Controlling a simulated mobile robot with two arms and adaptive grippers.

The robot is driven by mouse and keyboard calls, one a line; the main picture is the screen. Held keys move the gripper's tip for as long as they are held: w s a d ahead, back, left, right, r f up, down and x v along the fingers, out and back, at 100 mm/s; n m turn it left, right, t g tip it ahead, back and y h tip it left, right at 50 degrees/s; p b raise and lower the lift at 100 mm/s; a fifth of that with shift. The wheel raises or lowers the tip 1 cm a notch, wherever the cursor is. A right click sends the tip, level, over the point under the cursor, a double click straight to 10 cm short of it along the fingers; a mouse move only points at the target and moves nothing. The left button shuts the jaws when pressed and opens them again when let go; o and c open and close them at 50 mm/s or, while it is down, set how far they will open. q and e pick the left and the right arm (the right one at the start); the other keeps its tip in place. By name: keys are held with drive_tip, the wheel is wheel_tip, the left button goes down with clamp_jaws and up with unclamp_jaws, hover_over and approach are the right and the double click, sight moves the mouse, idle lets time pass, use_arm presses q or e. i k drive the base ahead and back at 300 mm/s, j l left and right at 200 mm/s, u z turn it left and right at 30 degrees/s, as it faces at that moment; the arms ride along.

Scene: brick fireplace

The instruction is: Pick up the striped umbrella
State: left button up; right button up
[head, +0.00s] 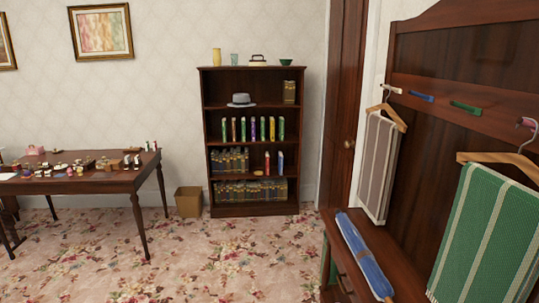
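A long, narrow blue folded umbrella (364,256) with lighter lengthwise stripes lies on the wooden bench seat (402,273) of the hall stand at the lower right. It lies at a slant, from the upper left to the lower right. Its near end shows a small tan tip by the seat's front edge. Neither of my grippers is in view, and nothing is seen touching the umbrella.
Striped cloths, grey-brown (378,165) and green (485,235), hang on hangers above the bench. The flowered carpet (200,262) is clear in the middle.

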sight(381, 287)
drive_tip(key=z, duration=0.4)
drive_tip(key=i+j+z, duration=0.4)
drive_tip(key=j, duration=0.15)
drive_tip(key=j+z, duration=0.2)
drive_tip(key=i+j+z, duration=0.2)
drive_tip(key=j, duration=0.25)
drive_tip(key=i+j, duration=0.1)
drive_tip(key=j, duration=0.4)
drive_tip(key=i+j, duration=0.1)
drive_tip(key=j, duration=0.4)
drive_tip(key=i+j+z, duration=0.1)
drive_tip(key=j, duration=0.4)
drive_tip(key=i+j, duration=0.1)
drive_tip(key=j, duration=0.4)
drive_tip(key=l, duration=1.9)
